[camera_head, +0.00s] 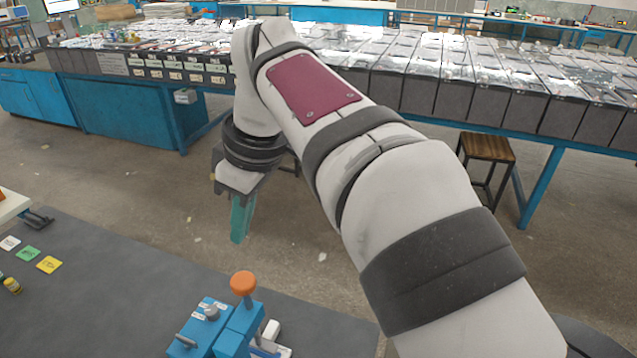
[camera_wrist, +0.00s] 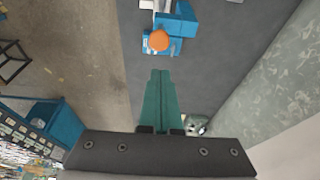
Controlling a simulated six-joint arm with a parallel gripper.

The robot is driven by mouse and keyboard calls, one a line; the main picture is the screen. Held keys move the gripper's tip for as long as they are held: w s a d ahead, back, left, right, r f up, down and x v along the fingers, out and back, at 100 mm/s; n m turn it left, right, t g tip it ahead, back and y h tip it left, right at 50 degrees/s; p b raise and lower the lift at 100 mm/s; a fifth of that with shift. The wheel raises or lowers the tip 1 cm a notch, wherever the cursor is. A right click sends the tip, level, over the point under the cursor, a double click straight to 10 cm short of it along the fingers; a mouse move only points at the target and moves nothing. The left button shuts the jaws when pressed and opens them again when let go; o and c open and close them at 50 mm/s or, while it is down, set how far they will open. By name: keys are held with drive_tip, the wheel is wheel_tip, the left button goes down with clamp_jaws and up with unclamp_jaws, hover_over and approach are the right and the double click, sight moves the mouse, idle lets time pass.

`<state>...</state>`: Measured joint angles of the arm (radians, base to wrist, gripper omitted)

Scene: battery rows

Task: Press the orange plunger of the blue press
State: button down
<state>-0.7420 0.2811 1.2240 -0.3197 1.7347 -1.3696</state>
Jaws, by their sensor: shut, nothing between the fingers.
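The blue press (camera_head: 237,330) stands on the dark grey work surface at the bottom middle of the head view. Its orange plunger (camera_head: 243,284) is a round knob on top, standing raised on a dark stem. In the wrist view the orange plunger (camera_wrist: 158,41) and blue press (camera_wrist: 180,24) lie ahead of the fingertips. My gripper (camera_head: 238,238) has green fingers pointing down, above and behind the press in the head view, apart from it. In the wrist view its fingers (camera_wrist: 160,72) are together and hold nothing.
Green (camera_head: 28,254) and yellow (camera_head: 49,265) cards and a small yellow bottle (camera_head: 12,285) lie on the surface at left. A wooden stool (camera_head: 487,148) and benches with battery rows (camera_head: 450,90) stand beyond. The surface between cards and press is clear.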

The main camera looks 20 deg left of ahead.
sight(246, 284)
drive_tip(key=x, duration=0.6)
drive_tip(key=d+x, duration=0.1)
drive_tip(key=x, duration=0.2)
drive_tip(key=shift+a+f, duration=0.1)
drive_tip(key=shift+f, duration=0.65)
drive_tip(key=shift+f, duration=2.05)
wheel_tip(246, 284, up, 6)
drive_tip(key=shift+w+a+f, duration=0.1)
drive_tip(key=shift+f, duration=0.05)
drive_tip(key=v, duration=1)
